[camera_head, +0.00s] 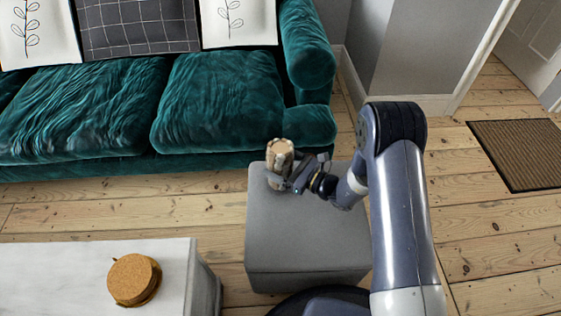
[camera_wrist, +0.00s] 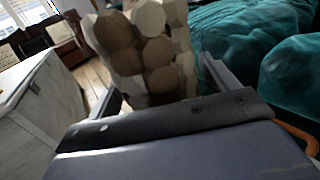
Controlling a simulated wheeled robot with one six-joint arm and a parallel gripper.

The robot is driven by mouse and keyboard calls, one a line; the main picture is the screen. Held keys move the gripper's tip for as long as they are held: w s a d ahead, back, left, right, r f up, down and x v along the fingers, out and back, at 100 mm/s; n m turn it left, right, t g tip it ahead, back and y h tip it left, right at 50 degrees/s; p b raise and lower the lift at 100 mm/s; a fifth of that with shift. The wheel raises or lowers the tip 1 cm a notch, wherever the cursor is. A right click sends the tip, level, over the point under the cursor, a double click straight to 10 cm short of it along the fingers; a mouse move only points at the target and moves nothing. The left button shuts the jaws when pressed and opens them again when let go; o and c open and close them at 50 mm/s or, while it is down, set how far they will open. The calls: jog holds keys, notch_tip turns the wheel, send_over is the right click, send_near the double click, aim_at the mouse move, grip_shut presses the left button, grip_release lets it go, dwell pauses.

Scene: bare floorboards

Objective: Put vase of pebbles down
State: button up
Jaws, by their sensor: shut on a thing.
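The vase of pebbles (camera_head: 280,157) is a small, upright, tan and brown vessel. In the head view it is at the far left corner of a grey ottoman (camera_head: 300,232), and I cannot tell whether its base touches the top. My gripper (camera_head: 279,181) is shut on the vase from the near right side. In the wrist view the vase (camera_wrist: 145,50) fills the upper middle, with rounded brown and cream pebble shapes, between the two fingers (camera_wrist: 160,88). Its lower part is hidden behind the gripper body.
A green velvet sofa (camera_head: 215,105) with cushions stands just behind the ottoman. A pale table (camera_head: 60,275) with a round cork stack (camera_head: 134,279) is at the lower left. The rest of the ottoman top is clear. A brown doormat (camera_head: 515,153) lies on the floorboards at right.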

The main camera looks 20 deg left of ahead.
jog(key=o, duration=1.6)
jog(key=shift+f, duration=0.15)
jog(key=o, duration=0.4)
jog(key=shift+c, duration=0.2)
jog(key=s+d+p, duration=0.1)
jog(key=d+p, duration=0.1)
jog(key=d, duration=1)
jog(key=shift+s+r+p, duration=0.2)
jog(key=shift+s+p, duration=0.1)
jog(key=shift+s, duration=0.1)
